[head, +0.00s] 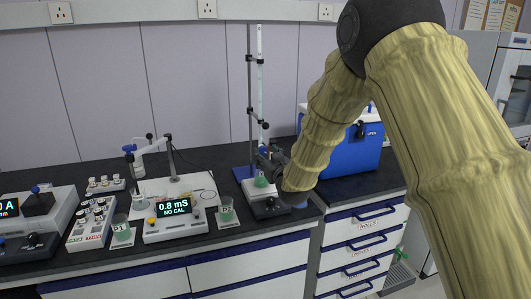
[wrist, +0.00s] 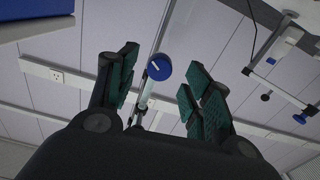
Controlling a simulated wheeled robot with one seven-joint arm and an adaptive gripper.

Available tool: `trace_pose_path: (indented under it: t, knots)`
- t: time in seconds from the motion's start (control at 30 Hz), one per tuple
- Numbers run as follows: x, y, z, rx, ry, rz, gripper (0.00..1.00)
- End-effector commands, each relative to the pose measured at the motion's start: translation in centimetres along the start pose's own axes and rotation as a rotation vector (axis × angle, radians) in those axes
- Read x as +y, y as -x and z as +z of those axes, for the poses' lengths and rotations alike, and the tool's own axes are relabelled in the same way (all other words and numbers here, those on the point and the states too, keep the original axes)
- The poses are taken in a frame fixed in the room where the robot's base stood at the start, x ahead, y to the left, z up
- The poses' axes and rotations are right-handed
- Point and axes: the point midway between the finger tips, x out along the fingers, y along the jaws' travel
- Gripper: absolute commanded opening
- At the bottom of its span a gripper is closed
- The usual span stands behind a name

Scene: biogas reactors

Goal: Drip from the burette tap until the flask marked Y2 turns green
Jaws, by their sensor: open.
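The burette (head: 260,90) stands upright, clamped on a rod above a stirrer (head: 268,206). In the wrist view its tap is a round blue knob (wrist: 159,67) with a white mark. My gripper (wrist: 157,82) is open, with the knob seen between its green-padded fingers and not gripped. In the head view my gripper (head: 268,156) is at tap height, and it and my arm partly hide the tap. A flask with green-looking liquid (head: 261,182) stands on the stirrer under the burette. I cannot read a Y2 label on it.
A conductivity meter (head: 176,212) reads 0.8 mS, NO CAL. Beakers marked D1 (head: 122,232) and apparently D2 (head: 226,211) stand on either side of it. A vial rack (head: 91,222) is at left. A blue box (head: 352,153) stands right, behind my arm.

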Motion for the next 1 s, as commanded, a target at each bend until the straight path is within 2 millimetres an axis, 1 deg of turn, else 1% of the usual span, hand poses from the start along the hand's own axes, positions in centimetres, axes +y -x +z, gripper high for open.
trace_pose_path:
  t: [0.03, 0.1, 0.2, 0.53, 0.57, 0.6, 0.77, 0.8, 1.0]
  knots:
    - [0.0, -0.6, -0.1, 0.000, 0.000, 0.000, 0.50]
    - [0.0, -1.2, -0.1, 0.000, 0.000, 0.000, 0.50]
    - [0.0, -1.7, 0.0, 0.000, 0.000, 0.000, 0.50]
    - [0.1, -2.0, 0.0, 0.000, 0.000, 0.001, 0.50]
    - [0.1, -2.0, 0.0, 0.000, 0.000, 0.001, 0.48]
    - [0.1, -2.0, 0.0, 0.000, 0.000, 0.001, 0.41]
    - [0.1, -2.0, 0.0, 0.000, 0.000, 0.001, 0.12]
    - [0.1, -2.0, 0.0, 0.000, 0.000, 0.001, 0.05]
    - [0.0, -2.0, 0.2, 0.000, 0.029, 0.001, 0.04]
